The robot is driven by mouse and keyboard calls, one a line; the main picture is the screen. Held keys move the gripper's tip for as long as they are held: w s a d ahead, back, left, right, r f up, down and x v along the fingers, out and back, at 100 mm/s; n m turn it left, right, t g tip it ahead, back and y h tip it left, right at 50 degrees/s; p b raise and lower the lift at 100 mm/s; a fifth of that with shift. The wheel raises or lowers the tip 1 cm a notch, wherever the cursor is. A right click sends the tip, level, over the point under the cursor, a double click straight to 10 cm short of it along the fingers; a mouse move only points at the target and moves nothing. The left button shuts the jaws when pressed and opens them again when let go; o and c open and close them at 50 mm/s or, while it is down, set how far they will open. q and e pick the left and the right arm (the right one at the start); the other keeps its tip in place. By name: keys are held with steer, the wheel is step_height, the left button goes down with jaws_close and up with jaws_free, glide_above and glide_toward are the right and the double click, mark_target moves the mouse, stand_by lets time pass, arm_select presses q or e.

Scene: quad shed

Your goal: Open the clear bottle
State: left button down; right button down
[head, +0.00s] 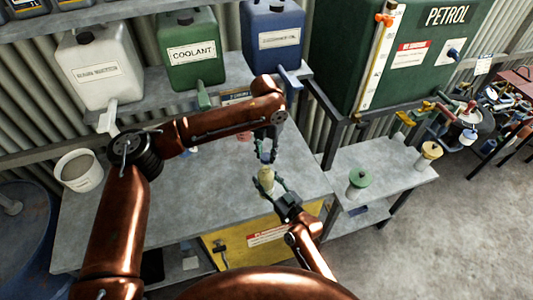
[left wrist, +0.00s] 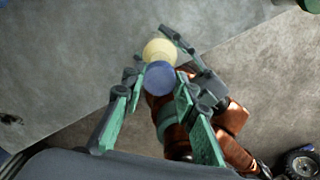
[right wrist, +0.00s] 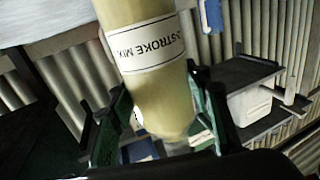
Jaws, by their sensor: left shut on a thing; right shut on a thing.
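The clear bottle (head: 267,182) holds yellowish liquid and stands roughly upright above the bench's front right. In the right wrist view the bottle (right wrist: 155,80) fills the middle, with a label ending "STROKE MIX". My right gripper (head: 279,190) is shut on its body; its fingers (right wrist: 160,115) flank the bottle's lower part. My left gripper (head: 267,143) is above, shut on the blue cap (head: 266,156). In the left wrist view the cap (left wrist: 160,78) lies between the fingers, with the pale yellow bottle (left wrist: 160,48) behind it. I cannot tell whether cap and bottle still touch.
The grey bench (head: 130,220) is mostly clear. A shelf behind holds a white jug (head: 95,75), a green coolant jug (head: 192,55) and a blue jug (head: 270,30). A petrol tank (head: 430,60) stands right. A green container (head: 358,182) and yellow container (head: 430,152) stand on a lower side bench.

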arm_select(q)
steer(key=n, duration=0.5)
steer(key=shift+a, duration=0.1)
arm_select(e)
steer(key=shift+f, duration=0.25)
arm_select(q)
steer(key=n, duration=0.4)
arm_select(e)
steer(key=shift+d, duration=0.1)
arm_select(q)
steer(key=n, duration=0.6)
steer(key=shift+a, duration=0.1)
steer(key=n, duration=0.3)
steer(key=shift+s+n, duration=0.1)
steer(key=shift+n, duration=0.3)
steer(key=n, duration=0.3)
steer(key=shift+s+n, duration=0.1)
steer(key=shift+n, duration=0.3)
steer(key=n, duration=0.7)
steer(key=shift+s+n, duration=0.1)
steer(key=shift+n, duration=0.3)
steer(key=n, duration=0.5)
steer(key=shift+d+n, duration=0.2)
steer(key=shift+n, duration=0.2)
